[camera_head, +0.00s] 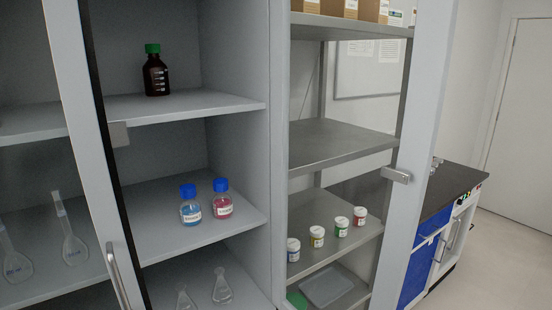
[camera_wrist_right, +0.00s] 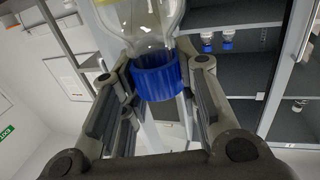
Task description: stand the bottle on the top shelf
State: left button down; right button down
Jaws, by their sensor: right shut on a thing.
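My right gripper (camera_wrist_right: 162,76) is shut on the blue cap of a clear glass bottle (camera_wrist_right: 147,20) in the right wrist view. The fingers lie on either side of the cap. The bottle's far end is cut off by the picture edge. The wrist picture is upside down, so the bottle hangs roughly upright, cap up. In the head view, the highest visible shelf of the grey cabinet (camera_head: 183,107) carries a brown bottle with a green cap (camera_head: 155,71); its right part is bare. Neither gripper nor the held bottle shows in the head view.
A blue bottle (camera_head: 190,207) and a pink bottle (camera_head: 222,201) stand on the shelf below; flasks (camera_head: 222,288) stand lower.

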jog(key=shift+w+d+r+m+t+h, duration=0.15)
jog(key=shift+w+d+r+m+h, duration=0.15)
jog(key=shift+m+h, duration=0.5)
jog(key=shift+w+d+r+m+t+h, duration=0.25)
jog(key=shift+m+h, duration=0.2)
jog(key=shift+h, duration=0.7)
jog(key=shift+w+d+r+m+t+h, duration=0.1)
jog(key=shift+w+d+r+m+h, duration=0.2)
jog(key=shift+m+h, duration=0.5)
jog(key=shift+s+f+b, duration=0.1)
jog(key=shift+f+b, duration=0.35)
jog(key=shift+f, duration=0.1)
jog(key=shift+r, duration=0.1)
jog(key=shift+d+r, duration=0.1)
jog(key=shift+r, duration=0.25)
jog(key=shift+f, duration=0.35)
